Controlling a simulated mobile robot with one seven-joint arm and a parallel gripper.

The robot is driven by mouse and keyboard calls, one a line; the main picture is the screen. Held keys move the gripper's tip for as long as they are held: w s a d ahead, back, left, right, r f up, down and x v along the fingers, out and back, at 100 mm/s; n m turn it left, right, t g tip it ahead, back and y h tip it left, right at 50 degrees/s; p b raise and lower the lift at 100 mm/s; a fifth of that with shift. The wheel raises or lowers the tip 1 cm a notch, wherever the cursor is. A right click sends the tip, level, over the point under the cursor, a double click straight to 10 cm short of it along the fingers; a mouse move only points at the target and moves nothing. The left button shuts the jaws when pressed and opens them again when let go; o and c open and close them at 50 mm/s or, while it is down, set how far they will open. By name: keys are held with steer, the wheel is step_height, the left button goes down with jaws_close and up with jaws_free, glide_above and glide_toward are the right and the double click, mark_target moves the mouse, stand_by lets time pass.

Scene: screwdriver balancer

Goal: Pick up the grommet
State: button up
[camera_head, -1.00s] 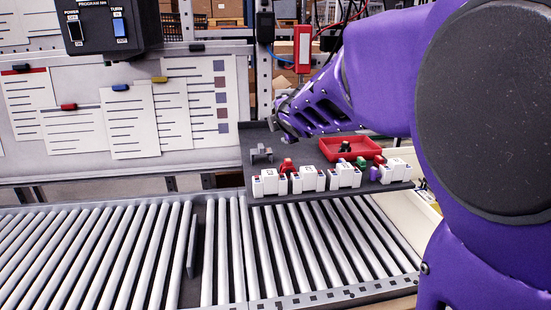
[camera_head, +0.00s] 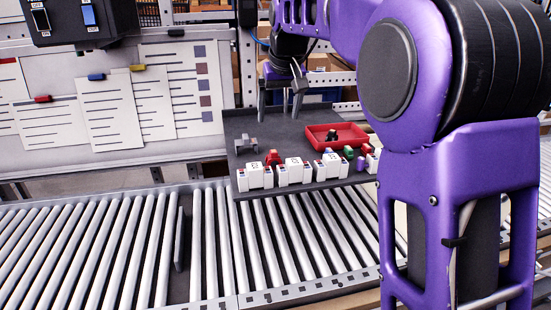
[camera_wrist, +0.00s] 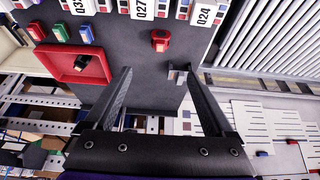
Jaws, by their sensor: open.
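A small black piece (camera_head: 332,136) lies in a shallow red tray (camera_head: 361,141) on the dark shelf; it may be the grommet, but its shape is too small to be sure. In the wrist view the black piece (camera_wrist: 80,62) and the red tray (camera_wrist: 108,66) are left of my gripper. My gripper (camera_head: 281,100) is open and empty, fingers pointing down above the back of the shelf. In the wrist view my gripper (camera_wrist: 157,78) has its fingers wide apart, with bare shelf between them.
A grey bracket (camera_head: 246,144) is at the shelf's left, close to my right finger in the wrist view. A red part (camera_head: 273,158) stands behind a front row of white labelled blocks (camera_head: 294,171). Green, red and purple parts sit at the right. A roller conveyor (camera_head: 120,240) runs in front.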

mark_target(274, 151)
steer(key=x, duration=1.6)
steer(key=shift+w+f, duration=0.1)
jaws_close()
